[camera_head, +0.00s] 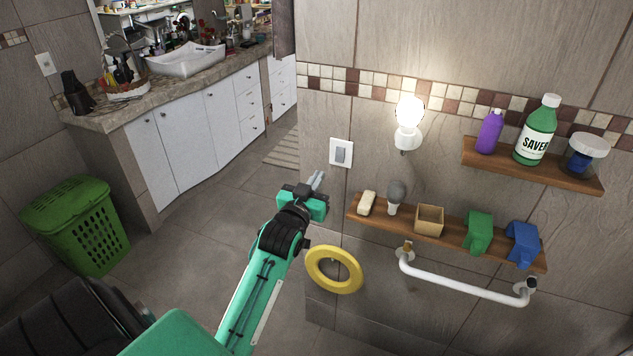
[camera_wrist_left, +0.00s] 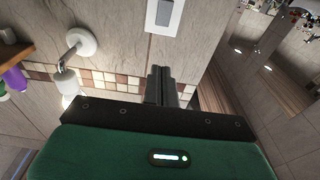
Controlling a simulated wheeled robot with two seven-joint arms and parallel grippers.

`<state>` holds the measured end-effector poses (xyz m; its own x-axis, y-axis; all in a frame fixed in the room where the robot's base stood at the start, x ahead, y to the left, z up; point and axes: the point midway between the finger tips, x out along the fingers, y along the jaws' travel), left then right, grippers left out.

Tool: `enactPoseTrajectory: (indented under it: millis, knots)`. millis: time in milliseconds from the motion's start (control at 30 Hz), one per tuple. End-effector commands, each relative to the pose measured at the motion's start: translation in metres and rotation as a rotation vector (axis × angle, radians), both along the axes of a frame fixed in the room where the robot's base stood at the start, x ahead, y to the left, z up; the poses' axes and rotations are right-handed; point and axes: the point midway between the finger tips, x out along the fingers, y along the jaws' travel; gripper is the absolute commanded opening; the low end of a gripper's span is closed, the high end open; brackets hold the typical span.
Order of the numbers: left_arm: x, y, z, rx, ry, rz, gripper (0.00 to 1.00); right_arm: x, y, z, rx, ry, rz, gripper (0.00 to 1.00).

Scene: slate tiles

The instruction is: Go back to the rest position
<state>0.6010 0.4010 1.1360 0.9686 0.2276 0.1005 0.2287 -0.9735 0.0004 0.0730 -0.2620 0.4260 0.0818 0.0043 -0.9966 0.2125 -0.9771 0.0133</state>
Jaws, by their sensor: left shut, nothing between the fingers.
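My left gripper (camera_head: 317,181) is at the end of the green arm in the middle of the head view. It is shut and empty, in front of the tiled wall, just left of and below the white light switch (camera_head: 341,152). In the left wrist view the closed fingers (camera_wrist_left: 162,86) point toward the wall below the switch (camera_wrist_left: 164,16) as it appears there. My right gripper is not in view.
A lower wooden shelf (camera_head: 452,240) holds several small items right of my gripper. A yellow ring (camera_head: 334,269) and a white rail (camera_head: 465,286) are below it. A lit bulb (camera_head: 409,112) is above. A green basket (camera_head: 84,226) stands left; floor between is clear.

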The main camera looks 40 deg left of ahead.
Motion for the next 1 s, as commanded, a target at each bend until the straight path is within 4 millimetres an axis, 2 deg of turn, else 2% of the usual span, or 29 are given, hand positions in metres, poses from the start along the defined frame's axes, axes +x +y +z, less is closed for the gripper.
enactPoseTrajectory:
  millis: [433, 467, 567, 667, 767, 800, 867, 1000]
  knots:
    - [0.001, 0.000, -0.002, -0.001, 0.003, -0.001, 0.00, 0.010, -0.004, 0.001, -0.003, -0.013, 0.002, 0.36]
    - [0.001, -0.001, -0.005, -0.002, 0.009, -0.002, 0.00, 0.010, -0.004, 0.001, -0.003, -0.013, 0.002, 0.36]
    - [0.007, -0.004, -0.032, -0.008, 0.057, -0.011, 0.00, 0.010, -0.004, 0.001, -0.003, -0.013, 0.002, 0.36]
    - [0.013, -0.012, -0.088, -0.019, 0.152, -0.030, 0.00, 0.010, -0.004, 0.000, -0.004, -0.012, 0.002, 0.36]
    - [0.013, -0.025, -0.162, -0.032, 0.278, -0.054, 0.00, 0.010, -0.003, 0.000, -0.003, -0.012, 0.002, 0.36]
    - [0.010, -0.031, -0.193, -0.037, 0.330, -0.064, 0.00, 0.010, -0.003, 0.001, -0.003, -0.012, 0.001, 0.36]
    - [0.002, -0.040, -0.239, -0.043, 0.408, -0.080, 0.00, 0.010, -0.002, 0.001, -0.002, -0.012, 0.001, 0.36]
    - [-0.030, -0.062, -0.340, -0.051, 0.583, -0.117, 0.00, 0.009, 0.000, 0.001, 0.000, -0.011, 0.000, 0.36]
